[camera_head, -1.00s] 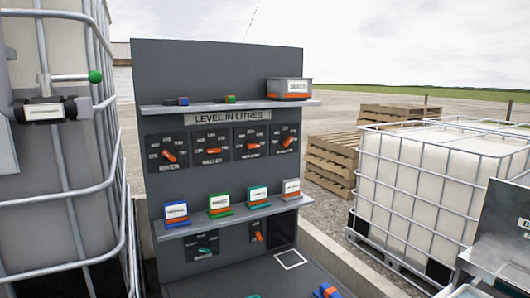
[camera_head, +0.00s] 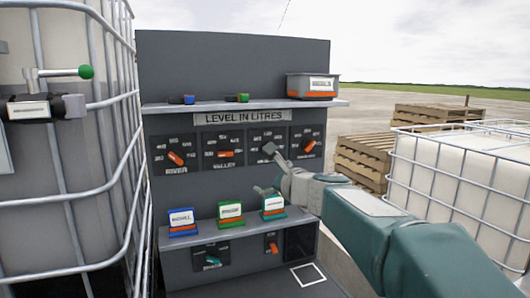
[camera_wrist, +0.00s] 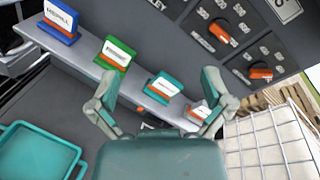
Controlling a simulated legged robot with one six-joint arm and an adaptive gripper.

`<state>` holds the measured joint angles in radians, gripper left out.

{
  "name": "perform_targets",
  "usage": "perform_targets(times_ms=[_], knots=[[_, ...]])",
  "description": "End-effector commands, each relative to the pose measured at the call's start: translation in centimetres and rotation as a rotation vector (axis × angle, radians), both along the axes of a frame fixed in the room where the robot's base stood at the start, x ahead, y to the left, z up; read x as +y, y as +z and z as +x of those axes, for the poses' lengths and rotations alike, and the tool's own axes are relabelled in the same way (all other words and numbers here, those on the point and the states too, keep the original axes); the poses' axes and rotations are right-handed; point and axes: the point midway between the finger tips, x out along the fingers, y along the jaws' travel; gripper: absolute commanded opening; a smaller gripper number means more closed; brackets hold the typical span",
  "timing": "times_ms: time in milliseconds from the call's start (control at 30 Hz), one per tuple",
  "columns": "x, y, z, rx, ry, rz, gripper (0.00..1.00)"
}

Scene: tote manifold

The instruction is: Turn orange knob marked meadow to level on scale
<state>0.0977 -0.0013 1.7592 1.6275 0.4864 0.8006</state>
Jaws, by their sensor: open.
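A grey panel headed LEVEL IN LITRES carries a row of orange knobs on black dials. In the head view, the RIVER knob (camera_head: 176,158) and the VALLEY knob (camera_head: 227,153) are clear. The third dial (camera_head: 267,136) is partly behind my gripper (camera_head: 267,170), so its knob and label are hidden. The fourth knob (camera_head: 308,146) is visible, its label too small to read. The wrist view shows two orange knobs, one upper (camera_wrist: 219,32) and one lower right (camera_wrist: 261,73). I cannot tell which is marked meadow. My gripper (camera_wrist: 160,83) is open and empty, apart from the knobs.
Label stands in blue (camera_head: 181,222), green (camera_head: 230,213) and teal (camera_head: 272,206) line the lower shelf, close below my gripper. A grey bin (camera_head: 312,86) sits on the upper shelf. Caged tanks flank the panel, left (camera_head: 67,200) and right (camera_head: 450,185). A teal tray (camera_wrist: 38,150) lies below.

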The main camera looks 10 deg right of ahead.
Motion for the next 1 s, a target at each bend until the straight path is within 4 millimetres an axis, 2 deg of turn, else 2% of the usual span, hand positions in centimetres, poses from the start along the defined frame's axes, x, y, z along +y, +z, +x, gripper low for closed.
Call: perform_targets(times_ms=[33, 200, 400, 633, 1000], knots=[[-0.8, 0.2, 1.5, 0.010, -0.036, 0.086, 1.00], [-3.4, 0.9, 5.6, 0.033, -0.150, 0.388, 1.00], [-5.2, 1.0, 8.2, 0.052, -0.224, 0.609, 1.00], [-5.3, 1.0, 9.7, 0.055, -0.235, 0.648, 1.00], [-4.2, 1.0, 15.2, 0.054, -0.234, 0.644, 1.00]])
